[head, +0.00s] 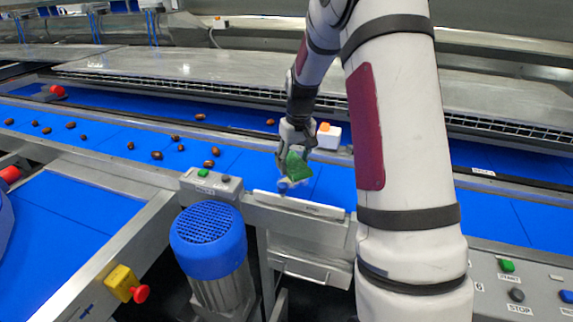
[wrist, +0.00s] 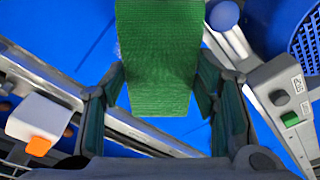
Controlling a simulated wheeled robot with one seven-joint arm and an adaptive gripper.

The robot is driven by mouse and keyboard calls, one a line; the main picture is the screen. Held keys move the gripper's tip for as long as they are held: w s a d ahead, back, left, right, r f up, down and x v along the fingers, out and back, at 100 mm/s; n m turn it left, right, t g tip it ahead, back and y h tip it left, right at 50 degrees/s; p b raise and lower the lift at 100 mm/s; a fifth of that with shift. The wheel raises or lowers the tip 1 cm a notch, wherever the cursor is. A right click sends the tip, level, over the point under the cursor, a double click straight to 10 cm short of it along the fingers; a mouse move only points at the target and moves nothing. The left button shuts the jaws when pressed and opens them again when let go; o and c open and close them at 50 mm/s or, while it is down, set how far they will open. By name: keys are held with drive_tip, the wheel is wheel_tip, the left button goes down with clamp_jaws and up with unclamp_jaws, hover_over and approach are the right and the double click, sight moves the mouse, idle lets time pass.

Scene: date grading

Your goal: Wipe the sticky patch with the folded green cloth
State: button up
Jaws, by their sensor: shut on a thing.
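The folded green cloth (head: 299,166) hangs from my gripper (head: 295,150) over the blue belt (head: 335,183), close to its near rail. In the wrist view the cloth (wrist: 158,60) is a flat green strip between the two dark fingers, and my gripper (wrist: 160,82) is shut on it. I cannot tell from these views whether the cloth touches the belt. I cannot make out the sticky patch; the cloth and gripper cover part of the belt there.
A white box with an orange button (head: 329,136) stands behind the gripper. A blue ball knob (head: 283,186), a grey button box (head: 211,184) and a blue motor (head: 208,240) are at the near side. Several brown dates (head: 157,155) lie on the belt to the left.

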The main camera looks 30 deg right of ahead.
drive_tip(key=shift+w+f, duration=0.3)
drive_tip(key=shift+f, duration=0.05)
drive_tip(key=b, duration=0.3)
hover_over(292, 190)
drive_tip(key=shift+s+a+f, duration=0.1)
drive_tip(key=shift+f, duration=1.4)
drive_tip(key=shift+s+f, duration=0.1)
drive_tip(key=shift+f, duration=1.35)
drive_tip(key=shift+f, duration=1)
drive_tip(key=shift+w+d+b, duration=0.5)
drive_tip(key=shift+w+d, duration=0.1)
drive_tip(key=shift+d, duration=0.15)
drive_tip(key=shift+w+d+b, duration=0.45)
drive_tip(key=shift+w+d, duration=0.1)
drive_tip(key=shift+d, duration=0.2)
